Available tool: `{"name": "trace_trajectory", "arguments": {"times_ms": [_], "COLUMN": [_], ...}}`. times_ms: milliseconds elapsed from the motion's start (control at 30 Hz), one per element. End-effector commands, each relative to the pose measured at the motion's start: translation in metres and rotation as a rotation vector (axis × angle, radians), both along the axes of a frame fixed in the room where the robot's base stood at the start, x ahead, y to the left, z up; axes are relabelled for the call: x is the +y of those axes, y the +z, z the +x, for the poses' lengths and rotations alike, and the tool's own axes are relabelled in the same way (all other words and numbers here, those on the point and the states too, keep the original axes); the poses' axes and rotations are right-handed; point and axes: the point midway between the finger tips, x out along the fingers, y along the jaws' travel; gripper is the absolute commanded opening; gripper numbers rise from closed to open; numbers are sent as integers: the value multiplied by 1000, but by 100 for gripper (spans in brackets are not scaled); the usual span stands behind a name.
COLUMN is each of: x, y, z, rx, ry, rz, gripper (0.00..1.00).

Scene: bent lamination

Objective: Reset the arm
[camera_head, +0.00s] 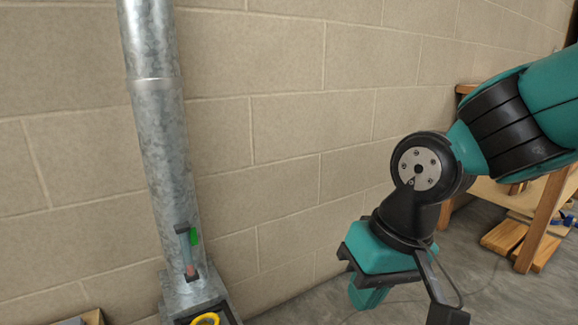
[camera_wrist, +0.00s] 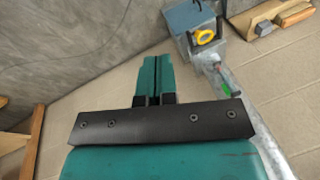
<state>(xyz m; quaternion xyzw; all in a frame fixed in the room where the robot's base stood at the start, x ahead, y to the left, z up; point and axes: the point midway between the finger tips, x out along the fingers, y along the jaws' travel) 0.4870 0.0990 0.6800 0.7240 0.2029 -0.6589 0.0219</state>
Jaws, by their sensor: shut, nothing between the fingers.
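My arm comes in from the right in the head view and bends down at a black joint. My gripper (camera_head: 369,297) points down at the lower middle right, clear of the wall and the metal column. In the wrist view my gripper (camera_wrist: 154,75) shows as two teal fingers side by side, shut with only a thin dark line between them. Nothing is held in it.
A galvanised metal column (camera_head: 158,130) stands at left against the block wall (camera_head: 290,110), with a green-marked handle (camera_head: 187,250) and a yellow ring (camera_head: 206,319) at its base. A wooden bench (camera_head: 545,220) stands at right. Concrete floor (camera_head: 490,290) is open between.

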Motion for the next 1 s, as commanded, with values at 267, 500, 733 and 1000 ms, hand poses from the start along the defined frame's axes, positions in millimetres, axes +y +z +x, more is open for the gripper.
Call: {"name": "trace_trajectory", "arguments": {"times_ms": [267,500,733,1000], "x": [-50,-54,-54,-54], "y": [39,93,160,266], "z": [-78,-89,-88,-88], "rx": [-39,-43,-43,-43], "ry": [247,293,291,291], "rz": [80,89,89,89], "gripper": [0,0,0,0]}}
